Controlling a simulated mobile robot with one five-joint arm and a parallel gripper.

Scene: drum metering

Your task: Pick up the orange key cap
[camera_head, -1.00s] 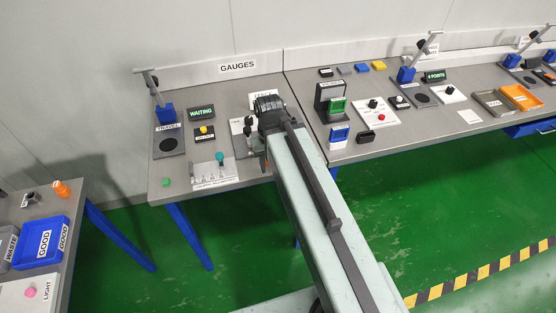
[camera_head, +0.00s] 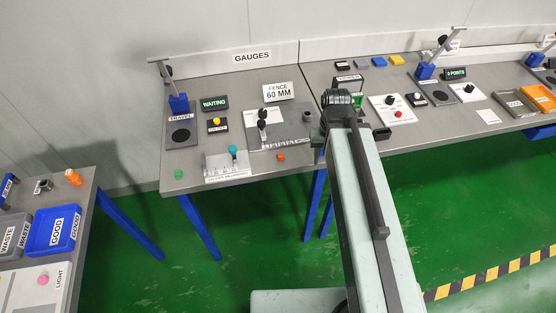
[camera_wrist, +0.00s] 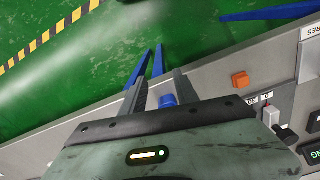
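The orange key cap (camera_head: 281,157) is a small orange block lying on the grey bench near its front edge, just below the grey fence plate (camera_head: 296,133). In the wrist view the orange cap (camera_wrist: 240,80) sits on the bench to the right of my fingers, clear of them. My gripper (camera_wrist: 160,76) has its two fingers spread apart, over the bench front edge. A small blue thing (camera_wrist: 167,101) shows between the fingers; I cannot tell what it is or how far below.
A clear-white slotted block with a teal knob (camera_head: 233,151) stands left of the cap, and a green cap (camera_head: 179,174) lies farther left. An orange-topped item (camera_head: 73,177) is on the left bench. The bench around the cap is fairly clear.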

